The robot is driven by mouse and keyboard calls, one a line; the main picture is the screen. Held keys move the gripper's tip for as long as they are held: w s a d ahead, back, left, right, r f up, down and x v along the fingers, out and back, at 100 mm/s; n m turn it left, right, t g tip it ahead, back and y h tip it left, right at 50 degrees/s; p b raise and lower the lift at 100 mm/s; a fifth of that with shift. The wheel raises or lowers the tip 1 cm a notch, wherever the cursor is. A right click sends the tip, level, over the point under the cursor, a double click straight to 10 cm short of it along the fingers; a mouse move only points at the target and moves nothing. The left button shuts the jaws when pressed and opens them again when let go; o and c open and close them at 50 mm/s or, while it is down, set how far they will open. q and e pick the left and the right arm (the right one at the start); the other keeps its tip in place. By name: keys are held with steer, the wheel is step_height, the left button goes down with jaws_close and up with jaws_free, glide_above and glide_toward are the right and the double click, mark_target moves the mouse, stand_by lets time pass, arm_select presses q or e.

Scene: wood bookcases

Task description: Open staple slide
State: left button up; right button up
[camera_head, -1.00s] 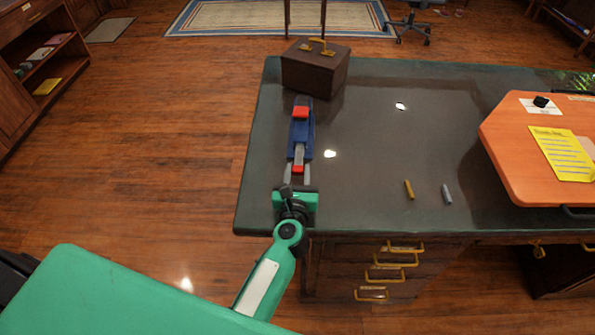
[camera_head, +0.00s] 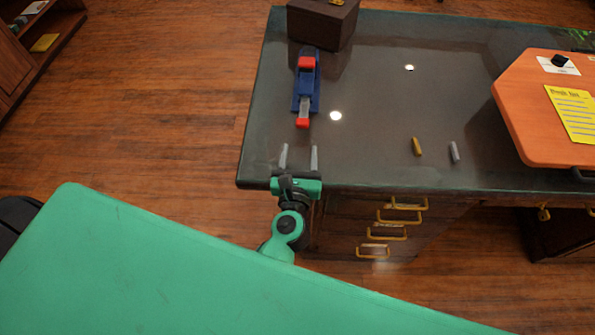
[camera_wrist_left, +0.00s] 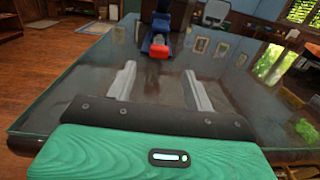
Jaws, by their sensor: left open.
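The stapler (camera_head: 306,85) is blue with red parts and lies on the dark desk top, pointing toward the near edge. Its grey staple slide (camera_head: 304,107), with a red tip (camera_head: 302,123), sticks out of the near end. In the left wrist view the stapler (camera_wrist_left: 160,22) is at the top middle, with the red tip facing me. My left gripper (camera_head: 299,158) is open and empty at the desk's near left edge, with a clear gap between its fingertips and the red tip. My right gripper is not in view.
A brown box (camera_head: 322,24) stands just behind the stapler. A gold cylinder (camera_head: 417,146) and a silver cylinder (camera_head: 454,152) lie to the right. An orange board (camera_head: 530,115) with a yellow sheet is at the far right. The desk (camera_head: 375,105) between is clear.

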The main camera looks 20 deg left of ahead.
arm_select(q)
steer(key=v, duration=0.4)
steer(key=shift+s+b, duration=0.1)
steer(key=shift+b, duration=0.3)
steer(key=shift+s, duration=0.2)
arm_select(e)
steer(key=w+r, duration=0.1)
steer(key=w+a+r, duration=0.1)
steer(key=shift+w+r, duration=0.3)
